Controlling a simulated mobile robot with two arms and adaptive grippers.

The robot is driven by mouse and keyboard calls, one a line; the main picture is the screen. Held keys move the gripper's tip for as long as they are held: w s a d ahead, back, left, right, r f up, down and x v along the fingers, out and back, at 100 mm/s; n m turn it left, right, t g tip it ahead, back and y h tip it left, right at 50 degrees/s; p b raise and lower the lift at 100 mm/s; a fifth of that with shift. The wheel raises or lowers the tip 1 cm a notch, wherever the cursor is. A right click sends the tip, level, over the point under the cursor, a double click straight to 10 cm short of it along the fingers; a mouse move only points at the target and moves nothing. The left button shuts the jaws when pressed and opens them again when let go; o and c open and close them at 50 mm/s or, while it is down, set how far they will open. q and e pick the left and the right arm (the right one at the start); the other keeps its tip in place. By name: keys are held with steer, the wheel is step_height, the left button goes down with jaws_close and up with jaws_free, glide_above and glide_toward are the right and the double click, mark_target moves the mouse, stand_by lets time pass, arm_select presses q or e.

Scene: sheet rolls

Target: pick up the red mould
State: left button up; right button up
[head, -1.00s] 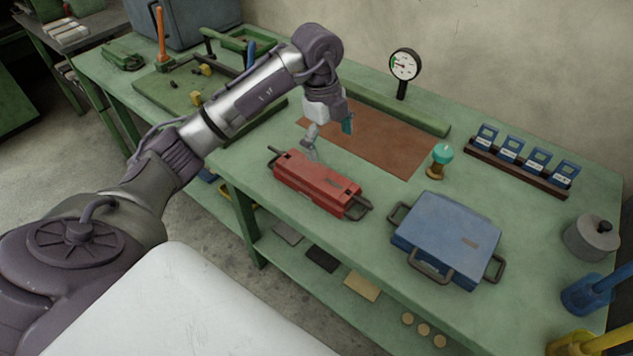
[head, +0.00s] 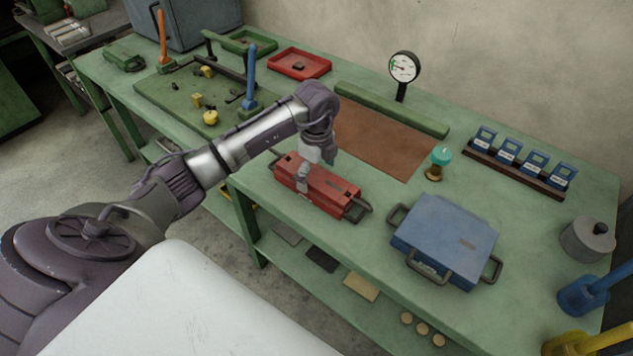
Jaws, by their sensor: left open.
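The red mould (head: 331,191) is a long red block with a dark handle at each end. It lies on the green bench near its front edge. My left gripper (head: 305,184) points down at the left half of the mould, with its fingers at the mould's top and near side. The gripper is open. The arm and gripper hide part of the mould's left half, and I cannot tell whether the fingers touch it. My right gripper is not in view.
A blue mould (head: 445,238) with handles lies right of the red one. A brown mat (head: 385,142) lies behind, with a dial gauge (head: 404,68) and a teal-topped brass piece (head: 439,163) nearby. A red tray (head: 299,64) stands at the back.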

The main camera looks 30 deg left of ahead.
arm_select(q)
steer(key=shift+f, duration=1.1)
steer(key=c, duration=1.3)
steer(key=shift+w+r, duration=0.2)
steer(key=shift+c, duration=1)
